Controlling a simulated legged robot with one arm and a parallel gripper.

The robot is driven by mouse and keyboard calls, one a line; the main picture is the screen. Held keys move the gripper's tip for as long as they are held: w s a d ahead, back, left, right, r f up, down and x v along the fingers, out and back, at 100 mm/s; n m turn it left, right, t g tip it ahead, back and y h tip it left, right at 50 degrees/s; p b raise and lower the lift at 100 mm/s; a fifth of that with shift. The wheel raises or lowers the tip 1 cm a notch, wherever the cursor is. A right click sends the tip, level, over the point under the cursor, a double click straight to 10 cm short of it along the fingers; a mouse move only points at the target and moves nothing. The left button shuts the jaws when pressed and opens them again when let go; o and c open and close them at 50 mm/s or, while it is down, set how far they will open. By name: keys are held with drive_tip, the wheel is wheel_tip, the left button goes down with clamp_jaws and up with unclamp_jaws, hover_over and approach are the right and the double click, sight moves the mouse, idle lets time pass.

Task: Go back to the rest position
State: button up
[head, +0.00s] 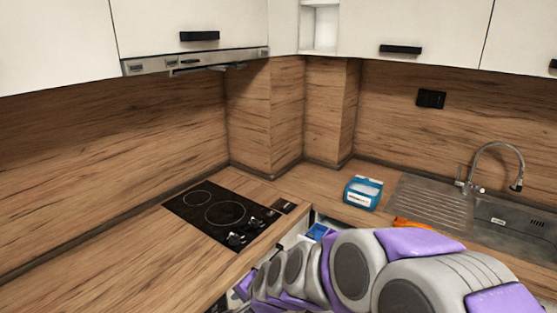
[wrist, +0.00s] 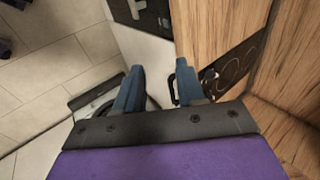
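My gripper (wrist: 158,70) shows in the wrist view with its two blue fingers apart and nothing seen between them. It is beside the counter edge, over pale cabinet fronts and the tiled floor. A dark handle (wrist: 179,80) is close to the right finger; I cannot tell whether they touch. In the head view my arm reaches from the lower right toward the lower middle, along the counter's front. The gripper itself cannot be made out there.
The wooden counter (head: 110,265) holds a black hob (head: 222,212), a blue-and-white box (head: 363,192) and a sink (head: 510,222) with a tap (head: 497,150). An orange item (head: 412,224) is partly hidden behind my arm. White cabinets (head: 400,25) hang above. Tiled floor (wrist: 45,75) is open at the left.

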drive_tip(key=s+d+r+n+g+h, duration=0.2)
drive_tip(key=s+d+n+g, duration=0.1)
drive_tip(key=s+d, duration=0.8)
drive_tip(key=s+d+r+n+g+h, duration=0.3)
drive_tip(key=s+d, duration=0.8)
drive_tip(key=s, duration=0.7)
drive_tip(key=shift+s+r+n+g, duration=0.15)
drive_tip(key=shift+r+n+g, duration=0.15)
drive_tip(key=shift+n, duration=0.5)
